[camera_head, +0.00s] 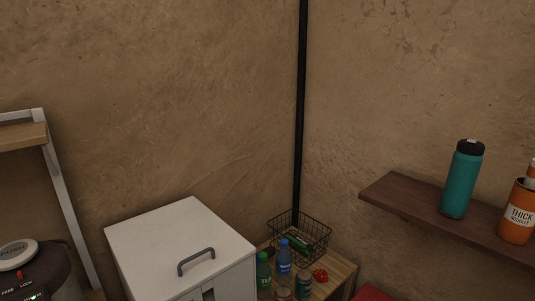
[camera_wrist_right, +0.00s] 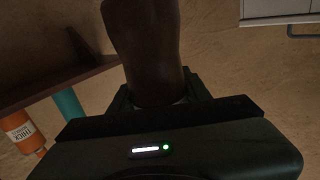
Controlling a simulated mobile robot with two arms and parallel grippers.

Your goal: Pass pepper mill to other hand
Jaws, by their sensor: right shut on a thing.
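The pepper mill (camera_wrist_right: 145,45) shows in the right wrist view as a dark brown, rounded, smooth body that runs up out of the top edge of the picture. My right gripper (camera_wrist_right: 160,95) is shut on it, with dark fingers at both sides of its lower part. The end of the mill beyond the top edge is out of view. Neither gripper nor the mill shows in the head view. My left gripper is in no view.
A brown wall shelf (camera_head: 400,204) at the right holds a teal bottle (camera_head: 461,180) and an orange container (camera_head: 517,212). A white cabinet (camera_head: 180,243) stands at lower middle. Beside it, a small wooden table (camera_head: 340,270) holds a wire basket (camera_head: 316,236) and several bottles and jars.

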